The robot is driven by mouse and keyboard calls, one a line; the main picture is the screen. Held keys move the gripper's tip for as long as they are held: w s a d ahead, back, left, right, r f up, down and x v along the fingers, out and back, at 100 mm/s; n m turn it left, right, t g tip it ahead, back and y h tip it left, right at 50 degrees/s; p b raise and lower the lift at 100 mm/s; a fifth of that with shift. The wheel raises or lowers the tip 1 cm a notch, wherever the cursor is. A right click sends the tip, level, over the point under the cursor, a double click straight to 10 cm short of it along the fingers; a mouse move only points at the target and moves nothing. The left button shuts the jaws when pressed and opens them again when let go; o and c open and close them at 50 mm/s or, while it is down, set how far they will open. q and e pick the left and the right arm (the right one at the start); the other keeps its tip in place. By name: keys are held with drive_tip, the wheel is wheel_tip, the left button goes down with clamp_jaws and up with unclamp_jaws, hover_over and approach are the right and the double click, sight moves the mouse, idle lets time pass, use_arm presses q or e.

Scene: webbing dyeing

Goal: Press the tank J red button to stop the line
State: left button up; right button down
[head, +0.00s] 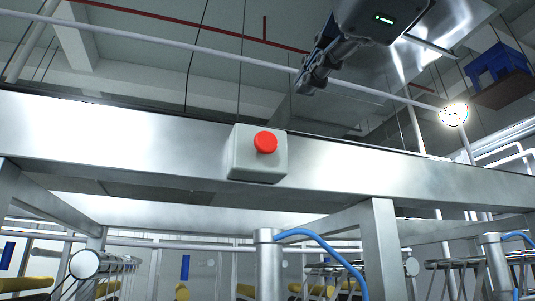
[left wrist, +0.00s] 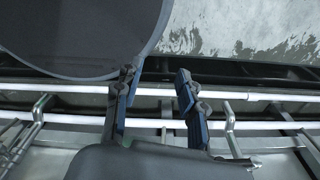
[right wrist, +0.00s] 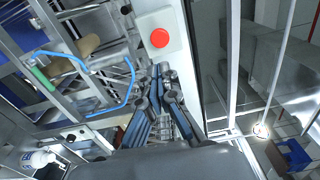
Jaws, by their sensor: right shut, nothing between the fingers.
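The round red button (head: 265,142) sits on the front of a pale grey box fixed to a metal beam, near the middle of the head view. It also shows in the right wrist view (right wrist: 160,38), just beyond the fingertips. My right gripper (head: 306,80) is above and to the right of the button in the head view. Its fingers are shut, empty and apart from the button; they also show in the right wrist view (right wrist: 163,72). My left gripper (left wrist: 156,75) shows only in the left wrist view, with its fingers spread and nothing between them.
The wide metal beam (head: 110,130) crosses the head view. Below it stand posts, rails and a blue hose (head: 325,248). In the left wrist view, a dark rounded surface (left wrist: 75,35) and white rails (left wrist: 65,117) lie around the left fingers.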

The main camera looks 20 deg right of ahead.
drive_tip(key=p, duration=0.5)
approach(267, 140)
drive_tip(key=w, duration=0.6)
drive_tip(key=shift+a+r, duration=0.1)
drive_tip(key=shift+a, duration=0.05)
use_arm(q)
drive_tip(key=shift+w+r, duration=0.2)
drive_tip(key=shift+r, duration=0.65)
drive_tip(key=shift+w+r, duration=0.15)
drive_tip(key=shift+r, duration=0.75)
drive_tip(key=shift+w+r, duration=0.2)
drive_tip(key=shift+r, duration=0.65)
use_arm(e)
drive_tip(key=shift+w, duration=0.55)
drive_tip(key=shift+w+p, duration=0.4)
drive_tip(key=shift+w, duration=0.35)
drive_tip(key=shift+s, duration=0.2)
use_arm(q)
drive_tip(key=shift+s+r, duration=0.2)
use_arm(e)
drive_tip(key=shift+w, duration=0.15)
